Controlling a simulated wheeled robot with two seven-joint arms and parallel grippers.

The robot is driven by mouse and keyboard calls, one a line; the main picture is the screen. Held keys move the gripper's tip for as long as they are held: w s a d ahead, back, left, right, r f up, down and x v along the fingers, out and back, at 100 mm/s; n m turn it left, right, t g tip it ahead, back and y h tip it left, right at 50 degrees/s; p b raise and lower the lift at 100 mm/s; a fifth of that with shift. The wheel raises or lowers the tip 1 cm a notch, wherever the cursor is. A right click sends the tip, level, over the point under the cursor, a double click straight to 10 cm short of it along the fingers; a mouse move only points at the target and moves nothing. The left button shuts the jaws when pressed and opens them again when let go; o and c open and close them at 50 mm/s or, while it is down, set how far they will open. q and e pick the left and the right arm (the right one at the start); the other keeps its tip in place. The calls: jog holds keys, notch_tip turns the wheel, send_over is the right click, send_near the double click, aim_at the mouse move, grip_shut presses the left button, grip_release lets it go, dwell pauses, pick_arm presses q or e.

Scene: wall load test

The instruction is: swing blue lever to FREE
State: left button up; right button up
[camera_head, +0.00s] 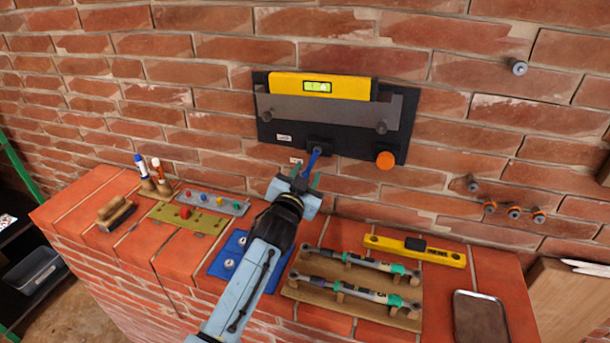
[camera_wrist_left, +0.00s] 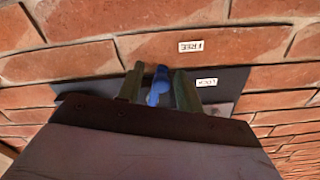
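The blue lever (camera_head: 314,159) hangs from a dark pivot at the lower edge of the black wall plate (camera_head: 345,141), slanting down and slightly left. My left gripper (camera_head: 300,181) is at its lower end, fingers apart. In the left wrist view the blue lever (camera_wrist_left: 158,84) stands between the two fingers of my left gripper (camera_wrist_left: 158,90), with narrow gaps beside it; firm contact does not show. The FREE label (camera_wrist_left: 191,46) is on the brick and the LOCK label (camera_wrist_left: 208,82) on the plate, both upside down there. My right gripper is not in view.
The plate carries a grey bar and a yellow level (camera_head: 345,88), with an orange knob (camera_head: 385,160) at lower right. On the brick ledge below are a blue mat (camera_head: 222,262), torque wrenches on a wooden rack (camera_head: 345,308), another yellow level (camera_head: 390,246) and a metal tray (camera_head: 480,318).

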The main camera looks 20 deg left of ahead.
pick_arm(q)
jog(key=s, duration=1.3)
jog(key=shift+s+a, duration=0.2)
